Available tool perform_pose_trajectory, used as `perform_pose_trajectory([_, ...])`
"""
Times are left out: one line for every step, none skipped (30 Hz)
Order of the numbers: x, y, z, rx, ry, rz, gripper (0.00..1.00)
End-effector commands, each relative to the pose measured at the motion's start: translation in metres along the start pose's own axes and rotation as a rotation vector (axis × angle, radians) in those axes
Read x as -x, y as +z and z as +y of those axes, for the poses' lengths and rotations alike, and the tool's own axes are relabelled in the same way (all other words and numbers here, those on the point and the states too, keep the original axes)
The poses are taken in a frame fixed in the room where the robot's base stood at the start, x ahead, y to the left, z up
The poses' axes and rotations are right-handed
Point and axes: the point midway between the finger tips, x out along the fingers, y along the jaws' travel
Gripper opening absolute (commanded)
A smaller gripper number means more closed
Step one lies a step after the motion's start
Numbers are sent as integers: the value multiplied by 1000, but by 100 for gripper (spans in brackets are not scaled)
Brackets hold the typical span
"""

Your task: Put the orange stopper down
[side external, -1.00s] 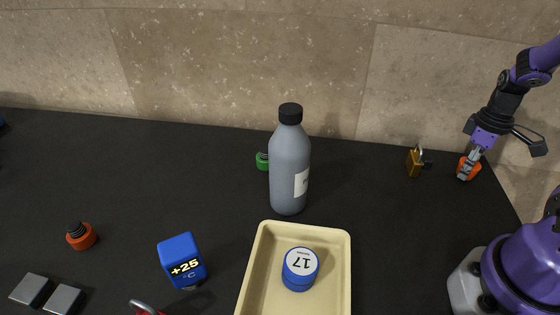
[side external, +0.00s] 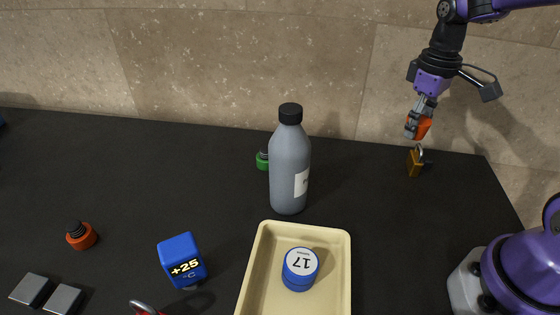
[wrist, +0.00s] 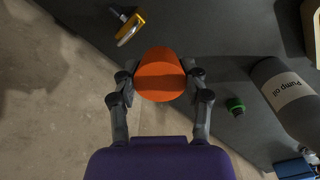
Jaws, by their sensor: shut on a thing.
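The orange stopper (side external: 424,128) is held between the fingers of my gripper (side external: 418,120), raised above the back right of the black table. In the wrist view the orange stopper (wrist: 160,75) fills the space between the two fingertips (wrist: 158,82), which close on its sides. Its underside is hidden in both views. A brass padlock (side external: 415,161) stands on the table just below the gripper in the side view; it also shows in the wrist view (wrist: 130,27), beyond the stopper.
A grey bottle (side external: 289,170) stands mid-table, with a green stopper (side external: 262,160) partly behind it.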

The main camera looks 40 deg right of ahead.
Motion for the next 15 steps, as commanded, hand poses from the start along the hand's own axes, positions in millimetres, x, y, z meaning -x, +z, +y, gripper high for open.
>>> perform_pose_trajectory([-1,-22,-12,3,0,-2,12])
perform_pose_trajectory([-1,-35,-20,-5,0,-2,12])
perform_pose_trajectory([-1,-50,-31,-16,0,-1,12])
perform_pose_trajectory([-2,-61,-40,-23,0,-2,12])
perform_pose_trajectory([-3,-71,-49,-32,0,-3,12])
perform_pose_trajectory([-4,-83,-62,-41,1,-1,12])
perform_pose_trajectory([-5,-90,-70,-49,1,-2,12])
perform_pose_trajectory([-6,-97,-79,-56,1,-2,12])
perform_pose_trajectory([-7,-105,-89,-65,2,-1,12])
perform_pose_trajectory([-8,-109,-95,-71,2,0,12])
perform_pose_trajectory([-9,-113,-101,-76,2,0,12])
perform_pose_trajectory([-10,-116,-107,-81,2,0,12])
perform_pose_trajectory([-13,-118,-110,-86,2,-1,12])
perform_pose_trajectory([-17,-120,-112,-89,2,-1,12])
perform_pose_trajectory([-24,-120,-114,-91,2,-4,12])
